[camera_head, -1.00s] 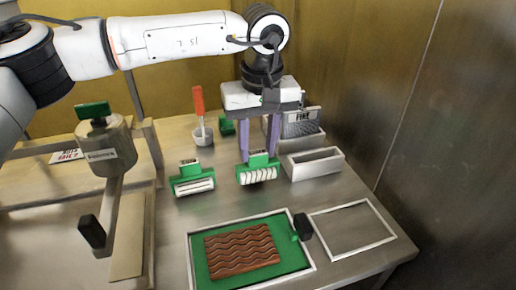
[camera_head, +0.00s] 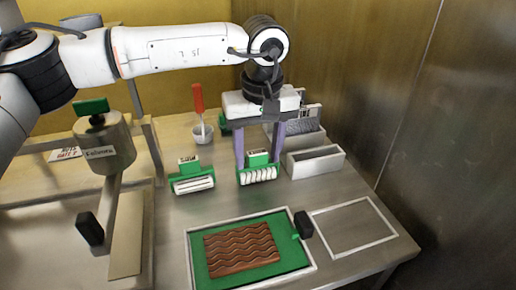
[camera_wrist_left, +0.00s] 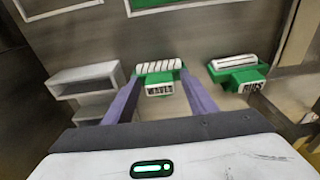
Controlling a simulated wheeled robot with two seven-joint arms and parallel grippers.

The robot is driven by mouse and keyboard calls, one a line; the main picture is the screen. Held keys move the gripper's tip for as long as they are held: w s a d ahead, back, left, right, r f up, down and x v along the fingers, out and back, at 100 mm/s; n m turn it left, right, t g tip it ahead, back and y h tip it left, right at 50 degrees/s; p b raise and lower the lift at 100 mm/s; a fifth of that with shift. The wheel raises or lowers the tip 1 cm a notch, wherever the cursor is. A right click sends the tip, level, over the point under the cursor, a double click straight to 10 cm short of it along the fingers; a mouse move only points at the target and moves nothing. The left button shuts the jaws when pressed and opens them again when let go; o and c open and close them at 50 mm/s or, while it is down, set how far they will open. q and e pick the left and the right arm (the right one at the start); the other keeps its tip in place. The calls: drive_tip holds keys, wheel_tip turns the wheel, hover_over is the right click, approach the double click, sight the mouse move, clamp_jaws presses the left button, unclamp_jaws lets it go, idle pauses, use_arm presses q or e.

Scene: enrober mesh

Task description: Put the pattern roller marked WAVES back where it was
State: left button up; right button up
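The WAVES pattern roller (camera_head: 258,174), green with a white ridged roll, stands on the steel table beside a second green roller (camera_head: 192,180). In the left wrist view the WAVES roller (camera_wrist_left: 158,69) shows its label between my fingers. My left gripper (camera_head: 258,162) points down over it with one purple finger on each side. The fingers (camera_wrist_left: 160,82) are spread, with gaps beside the label, so the gripper is open around the roller's upper part. The second roller (camera_wrist_left: 237,70) also shows in the left wrist view. My right gripper is not in view.
A green mat with a brown wavy slab (camera_head: 241,249) lies in front, beside an empty outlined area (camera_head: 352,228). Open metal bins (camera_head: 315,163) stand right of the roller. A pot on a stand (camera_head: 104,148) is at left.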

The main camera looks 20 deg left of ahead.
use_arm(q)
drive_tip(key=shift+r, duration=0.2)
wheel_tip(320, 180, up, 13)
drive_tip(key=s, duration=0.1)
drive_tip(key=shift+d+p, duration=0.4)
drive_tip(key=shift+d, duration=0.05)
